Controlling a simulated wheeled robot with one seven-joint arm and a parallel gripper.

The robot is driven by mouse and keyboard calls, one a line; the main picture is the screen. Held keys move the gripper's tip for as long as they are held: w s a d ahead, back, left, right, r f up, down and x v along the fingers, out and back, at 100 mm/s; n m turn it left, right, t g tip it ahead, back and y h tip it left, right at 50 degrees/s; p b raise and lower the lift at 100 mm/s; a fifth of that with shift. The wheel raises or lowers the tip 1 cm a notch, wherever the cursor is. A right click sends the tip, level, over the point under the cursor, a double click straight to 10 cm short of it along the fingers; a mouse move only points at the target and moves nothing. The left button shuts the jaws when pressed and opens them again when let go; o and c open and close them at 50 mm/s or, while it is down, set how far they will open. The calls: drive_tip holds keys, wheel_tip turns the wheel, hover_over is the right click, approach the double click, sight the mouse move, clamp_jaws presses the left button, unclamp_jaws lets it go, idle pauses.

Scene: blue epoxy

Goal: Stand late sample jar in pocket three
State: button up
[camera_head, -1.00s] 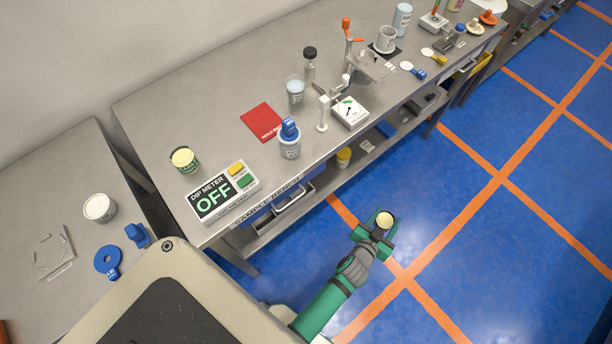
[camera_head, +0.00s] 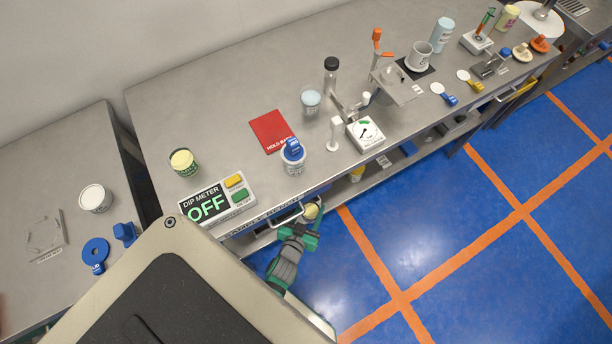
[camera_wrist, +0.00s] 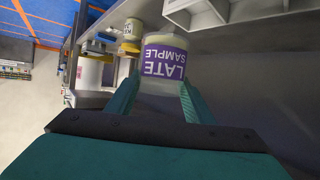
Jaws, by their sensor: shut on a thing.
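The late sample jar (camera_wrist: 165,58) is pale, with a purple label reading "LATE SAMPLE" that shows upside down in the wrist view. My gripper (camera_wrist: 158,98) is shut on it, with one green finger on each side. In the head view the jar's cream top (camera_head: 311,211) shows between the fingers of my gripper (camera_head: 308,222), by the front edge of the bench, near the drawer handle. I cannot make out a pocket marked three in either view.
The steel bench (camera_head: 235,120) carries a dip meter (camera_head: 212,203) reading OFF, a red mat (camera_head: 270,131), a blue-topped jar (camera_head: 293,160) and a dial gauge (camera_head: 365,133). A shelf (camera_head: 345,186) runs below. A side table (camera_head: 60,160) stands left. Blue floor is clear at right.

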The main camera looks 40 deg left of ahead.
drive_tip(key=s+a+n+y, duration=0.1)
drive_tip(key=s+a, duration=0.5)
drive_tip(key=s, duration=0.1)
drive_tip(key=w+f, duration=0.3)
drive_tip(key=w, duration=0.1)
drive_tip(key=w+a+f, duration=0.1)
drive_tip(key=w+f, duration=0.2)
drive_tip(key=w, duration=0.2)
drive_tip(key=w+a+f, duration=0.1)
drive_tip(key=w+f, duration=0.3)
drive_tip(key=shift+w+a, duration=0.2)
drive_tip(key=shift+w, duration=0.1)
drive_tip(key=shift+d+f, duration=0.15)
drive_tip(key=shift+f, duration=1.1)
drive_tip(key=shift+f, duration=0.25)
